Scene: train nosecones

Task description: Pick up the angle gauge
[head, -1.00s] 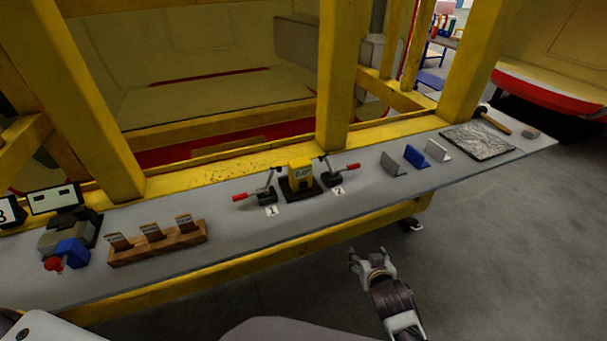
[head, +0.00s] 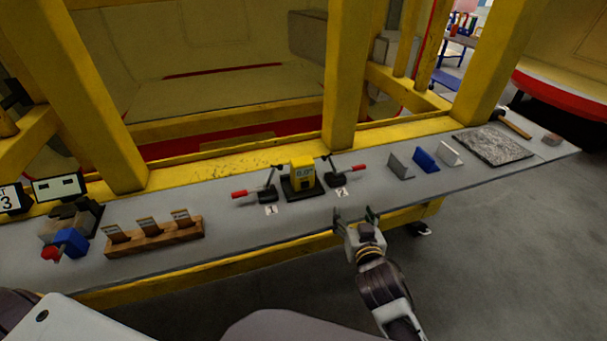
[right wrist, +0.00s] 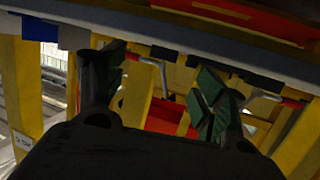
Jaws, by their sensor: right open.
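The angle gauge, which I take to be the yellow box with a small display (head: 302,174), stands upright on a black base on the grey shelf (head: 240,228). A red-handled clamp (head: 266,193) marked 1 is on its left and another (head: 341,180) marked 2 on its right. My right gripper (head: 356,214) is open and empty at the shelf's front edge, to the right of and nearer than the gauge, apart from it. Its spread fingers (right wrist: 157,92) also show in the right wrist view, where the shelf appears upside down. I cannot make out my left gripper.
A wooden block with several slots (head: 155,239) and a vise-like device with a blue part (head: 68,240) stand on the left. Angled plates (head: 425,160) and a stone slab (head: 493,146) lie on the right. Yellow posts (head: 346,75) rise behind the shelf.

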